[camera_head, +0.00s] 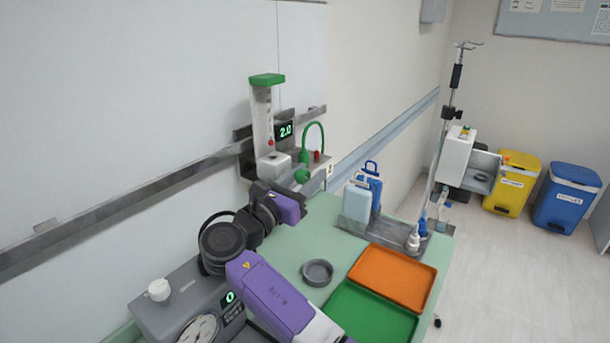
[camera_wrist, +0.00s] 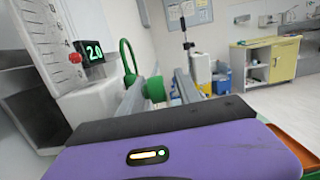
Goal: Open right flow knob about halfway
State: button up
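The flow meter (camera_head: 262,120) is on the wall rail, with a green cap and a clear tube. Its small display (camera_head: 284,131) reads 2.0, also readable in the wrist view (camera_wrist: 94,52). A round green knob (camera_head: 302,175) sticks out at its lower right; it also shows in the wrist view (camera_wrist: 154,89). My gripper (camera_wrist: 162,84) is at this knob. Its two grey fingers stand apart, one on each side of the knob in the wrist view. A narrow gap shows on the right side; contact on the left cannot be told. A red bead sits low in the tube.
A green hose (camera_head: 315,136) loops above the knob. Below are a round grey dish (camera_head: 317,271), an orange tray (camera_head: 394,275), a green tray (camera_head: 368,318) and a bottle rack (camera_head: 360,229). A grey gauge device (camera_head: 180,308) stands at front left.

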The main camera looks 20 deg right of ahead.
aim_at(299, 181)
jog(key=shift+a, duration=0.2)
jog(key=shift+s+a, duration=0.1)
jog(key=shift+a, duration=0.15)
jog(key=b+v, duration=0.1)
jog(key=v, duration=0.6)
jog(key=shift+r, duration=0.1)
notch_tip(299, 181, up, 5)
jog(key=g+y+p, duration=0.4)
jog(key=y+p, duration=0.1)
jog(key=p, duration=0.3)
jog(key=shift+p+x, duration=0.3)
jog(key=shift+x, duration=3.4)
